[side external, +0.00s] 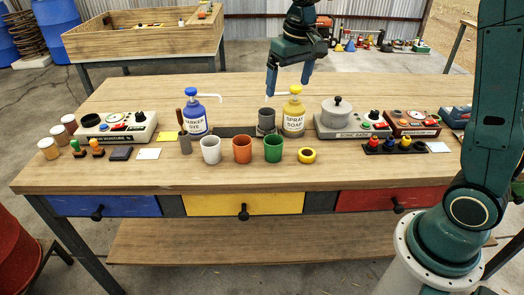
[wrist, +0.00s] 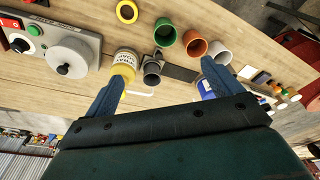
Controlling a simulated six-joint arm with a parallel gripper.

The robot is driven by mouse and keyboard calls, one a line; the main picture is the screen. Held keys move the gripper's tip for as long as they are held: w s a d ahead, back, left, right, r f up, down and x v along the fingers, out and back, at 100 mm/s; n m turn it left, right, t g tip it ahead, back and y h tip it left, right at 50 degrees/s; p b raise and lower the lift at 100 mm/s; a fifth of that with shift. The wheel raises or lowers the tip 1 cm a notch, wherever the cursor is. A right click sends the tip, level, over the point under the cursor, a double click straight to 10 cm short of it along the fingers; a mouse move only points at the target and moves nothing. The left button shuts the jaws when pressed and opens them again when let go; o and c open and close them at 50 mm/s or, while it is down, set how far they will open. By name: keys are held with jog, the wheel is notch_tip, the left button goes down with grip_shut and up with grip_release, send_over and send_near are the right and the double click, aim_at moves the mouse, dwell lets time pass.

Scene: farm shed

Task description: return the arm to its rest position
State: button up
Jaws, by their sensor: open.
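My gripper (side external: 289,80) is in the air above the far middle of the workbench (side external: 330,180). It is above and behind the yellow-topped spray soap bottle (side external: 294,117) and a dark grey cup (side external: 266,118). Its two blue fingers point down, spread apart. In the wrist view my gripper (wrist: 155,85) is open, with nothing between the fingertips. There the spray soap bottle (wrist: 124,62) shows close to one fingertip in the picture, with the dark grey cup (wrist: 152,72) beside it. I cannot tell the exact gap to the bottle.
White, orange and green cups (side external: 242,150) stand in a row, with a yellow ring (side external: 307,155) to their right. A blue-topped bottle (side external: 193,112) stands left. Devices sit at left (side external: 118,126) and right (side external: 352,120). The bench's front strip is clear.

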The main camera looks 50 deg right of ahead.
jog(key=s+a+r+n+t, duration=0.1)
jog(key=s+a+t, duration=0.1)
jog(key=s, duration=1.1)
jog(key=s+a+r+n+t, duration=0.1)
jog(key=s+a+r, duration=0.1)
jog(key=s, duration=1)
jog(key=shift+s+r+t, duration=0.2)
jog(key=shift+s+t, duration=0.15)
jog(key=shift+t, duration=0.05)
